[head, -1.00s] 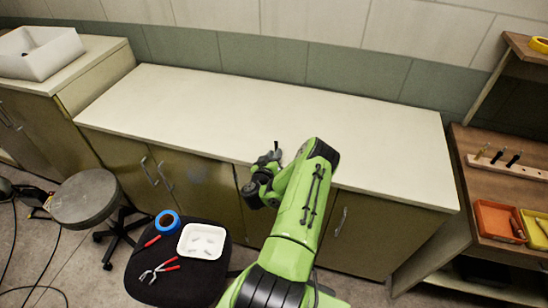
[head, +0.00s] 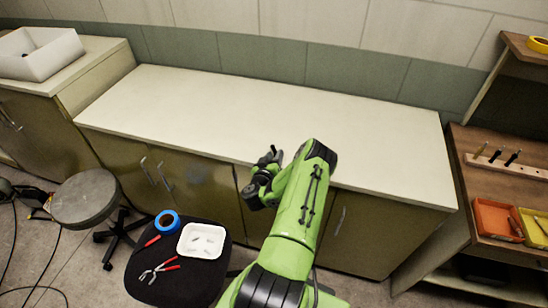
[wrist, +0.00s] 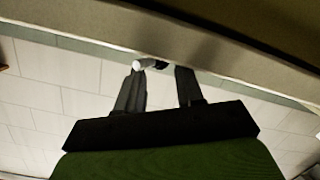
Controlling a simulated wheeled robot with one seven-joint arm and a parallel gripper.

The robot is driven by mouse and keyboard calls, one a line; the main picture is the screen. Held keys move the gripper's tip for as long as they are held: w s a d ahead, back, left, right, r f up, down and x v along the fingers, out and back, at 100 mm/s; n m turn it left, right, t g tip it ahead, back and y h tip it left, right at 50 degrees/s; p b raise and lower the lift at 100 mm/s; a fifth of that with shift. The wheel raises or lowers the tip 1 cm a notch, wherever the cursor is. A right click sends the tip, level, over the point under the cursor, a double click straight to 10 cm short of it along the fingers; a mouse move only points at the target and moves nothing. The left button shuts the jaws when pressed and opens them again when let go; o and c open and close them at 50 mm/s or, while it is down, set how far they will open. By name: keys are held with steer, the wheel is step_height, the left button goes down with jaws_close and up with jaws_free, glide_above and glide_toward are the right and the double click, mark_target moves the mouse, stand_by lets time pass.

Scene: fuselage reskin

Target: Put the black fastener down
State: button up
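My gripper (head: 276,152) is at the front edge of the pale worktop (head: 250,110), near its middle. In the wrist view my gripper (wrist: 160,72) has its two dark fingers visibly apart. A small dark piece with a pale end, likely the black fastener (wrist: 161,64), shows at the fingertips, its pale end by the left finger. I cannot tell whether the fingers grip it or it lies just beyond them. In the head view the fastener cannot be made out against the dark gripper.
The worktop is bare and free. A black stool seat (head: 150,262) in front holds a white tray (head: 201,253) with small pieces, blue tape (head: 167,222) and red-handled pliers (head: 158,270). A white bin (head: 38,52) stands left. Orange (head: 497,220) and yellow trays are at right.

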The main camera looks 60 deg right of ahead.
steer(key=shift+w+a+f, duration=0.1)
steer(key=shift+a+f, duration=0.05)
steer(key=shift+f, duration=0.05)
steer(key=shift+r, duration=0.5)
steer(key=v, duration=0.7)
steer(key=shift+r, duration=0.2)
